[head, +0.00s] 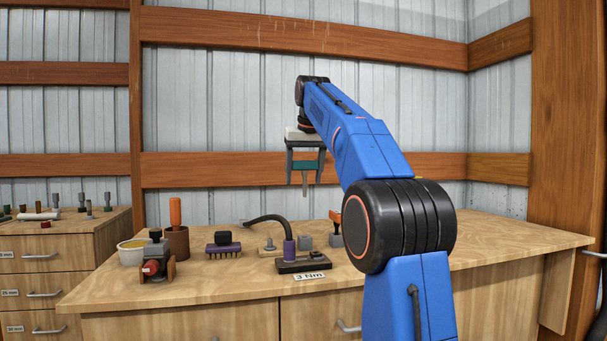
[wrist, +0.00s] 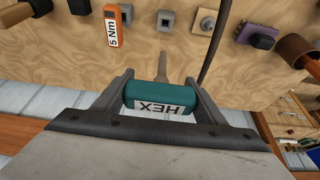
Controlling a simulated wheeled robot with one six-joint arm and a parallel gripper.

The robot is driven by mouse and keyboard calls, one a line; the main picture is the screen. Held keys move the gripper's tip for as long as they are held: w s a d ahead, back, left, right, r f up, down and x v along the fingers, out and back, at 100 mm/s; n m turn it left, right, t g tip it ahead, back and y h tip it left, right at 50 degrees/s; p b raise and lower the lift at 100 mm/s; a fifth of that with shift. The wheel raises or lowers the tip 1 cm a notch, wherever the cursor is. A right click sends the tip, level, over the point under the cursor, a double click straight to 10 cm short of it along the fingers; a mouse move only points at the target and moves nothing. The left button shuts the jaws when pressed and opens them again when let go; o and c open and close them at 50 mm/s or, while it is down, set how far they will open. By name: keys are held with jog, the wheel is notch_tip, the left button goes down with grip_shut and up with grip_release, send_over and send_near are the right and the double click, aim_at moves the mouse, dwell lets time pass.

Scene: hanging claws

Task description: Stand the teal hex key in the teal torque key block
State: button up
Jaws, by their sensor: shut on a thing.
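My gripper (head: 305,172) is shut on the teal hex key (head: 304,165) and holds it high above the bench, in front of the wall. The key's teal handle (wrist: 160,96) lies crosswise between the two fingers and bears a white HEX label. Its shaft (head: 304,188) points down, clear of everything. I cannot make out a teal torque key block in either view. An orange tool marked 5 Nm (wrist: 112,26) is at the top left of the wrist view. A small grey block with a square opening (wrist: 166,20) is beside it.
The wooden bench (head: 480,244) carries a 3 Nm dark base (head: 303,265), a dark curved arm (head: 268,218), a purple brush (head: 223,246), a brown cup (head: 176,243) and a red-and-black device (head: 156,262). The bench's right part is clear. A drawer unit (head: 60,255) stands left.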

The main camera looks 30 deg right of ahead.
send_over(304, 236)
jog(key=shift+f, duration=5.55)
jog(key=shift+f, duration=2.55)
jog(key=o, duration=1.9)
jog(key=shift+v, duration=8.65)
jog(key=shift+s, duration=0.15)
